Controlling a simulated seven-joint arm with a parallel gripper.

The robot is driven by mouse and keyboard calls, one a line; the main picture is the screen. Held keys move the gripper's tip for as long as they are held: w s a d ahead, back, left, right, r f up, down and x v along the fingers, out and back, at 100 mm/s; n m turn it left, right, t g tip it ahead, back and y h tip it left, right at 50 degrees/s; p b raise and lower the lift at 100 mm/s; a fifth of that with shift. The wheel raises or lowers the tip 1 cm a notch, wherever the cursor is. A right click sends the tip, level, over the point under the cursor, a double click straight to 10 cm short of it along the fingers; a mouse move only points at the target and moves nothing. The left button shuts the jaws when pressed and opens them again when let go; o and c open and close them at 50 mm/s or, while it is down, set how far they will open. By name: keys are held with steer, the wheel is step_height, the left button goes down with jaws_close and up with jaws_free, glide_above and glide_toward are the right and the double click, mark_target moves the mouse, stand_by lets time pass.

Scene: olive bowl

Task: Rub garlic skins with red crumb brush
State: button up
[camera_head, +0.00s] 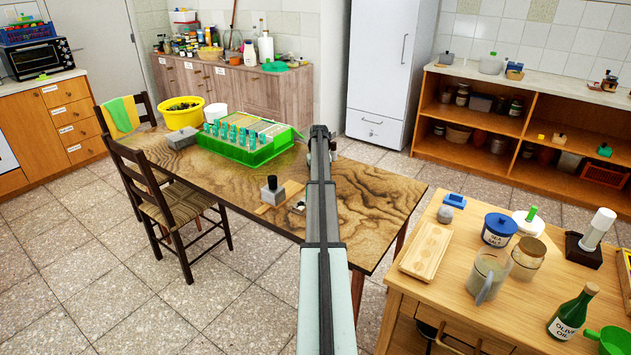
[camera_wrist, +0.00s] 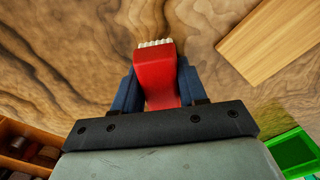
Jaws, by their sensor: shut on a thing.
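The red crumb brush (camera_wrist: 158,82) shows in the wrist view with a row of pale bristles at its far end. My gripper (camera_wrist: 159,88) is shut on it, with a blue finger on each side of the brush. Wood-grained table top lies beyond the bristles; I cannot tell whether they touch it. In the head view my arm hides the brush and most of the gripper over the wooden table (camera_head: 375,200). I cannot make out garlic skins for certain in either view.
A light wooden board (camera_wrist: 272,45) lies near the brush; a green tray (camera_wrist: 297,153) is at lower right. In the head view, a green rack (camera_head: 245,150), grey block (camera_head: 181,138) and yellow bowl (camera_head: 184,116) stand on the table. Its right part is clear.

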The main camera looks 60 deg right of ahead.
steer(key=d, duration=0.5)
steer(key=shift+d, duration=0.35)
steer(key=shift+s+a, duration=0.1)
steer(key=shift+a, duration=5.45)
step_height(320, 180, up, 8)
steer(key=shift+r, duration=0.15)
